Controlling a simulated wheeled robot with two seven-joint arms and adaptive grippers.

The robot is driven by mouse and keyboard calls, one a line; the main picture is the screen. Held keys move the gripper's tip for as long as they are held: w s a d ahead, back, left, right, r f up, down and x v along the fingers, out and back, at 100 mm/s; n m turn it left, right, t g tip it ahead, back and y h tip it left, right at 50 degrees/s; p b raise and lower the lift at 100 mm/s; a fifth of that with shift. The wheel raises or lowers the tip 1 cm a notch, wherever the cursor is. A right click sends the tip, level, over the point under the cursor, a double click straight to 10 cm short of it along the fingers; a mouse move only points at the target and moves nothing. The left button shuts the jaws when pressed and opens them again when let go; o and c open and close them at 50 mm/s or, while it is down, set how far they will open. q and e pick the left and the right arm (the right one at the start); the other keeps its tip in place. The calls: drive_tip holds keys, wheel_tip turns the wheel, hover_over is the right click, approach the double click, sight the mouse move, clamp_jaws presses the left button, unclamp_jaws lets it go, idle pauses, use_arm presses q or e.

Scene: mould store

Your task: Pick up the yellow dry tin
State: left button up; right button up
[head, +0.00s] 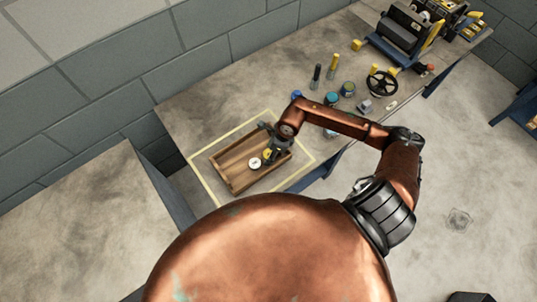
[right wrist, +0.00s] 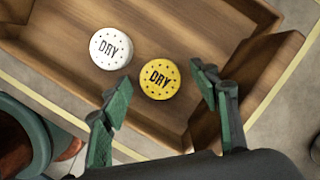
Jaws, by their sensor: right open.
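The yellow dry tin (right wrist: 159,79) is round, with "DRY" and small dots on its lid. It lies in the wooden tray (right wrist: 62,45), and in the head view the tin (head: 266,154) is partly hidden beside my gripper. A white dry tin (right wrist: 111,48) lies just beside it, up and left in the right wrist view; it also shows in the head view (head: 254,163). My right gripper (right wrist: 160,95) is open and empty, its green-padded fingers on either side of the yellow tin in the picture. I cannot tell its height above the tin. My left gripper is not in view.
The tray (head: 226,176) has raised wooden walls and stands inside a yellow outline on the bench. To the right stand a blue tin (head: 332,98), a black handwheel (head: 382,84) and several upright tools. A teal round object (right wrist: 20,140) is at the wrist view's left edge.

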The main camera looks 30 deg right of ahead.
drive_tip(key=shift+c, duration=0.4)
drive_tip(key=c, duration=1.1)
drive_tip(key=shift+r, duration=0.1)
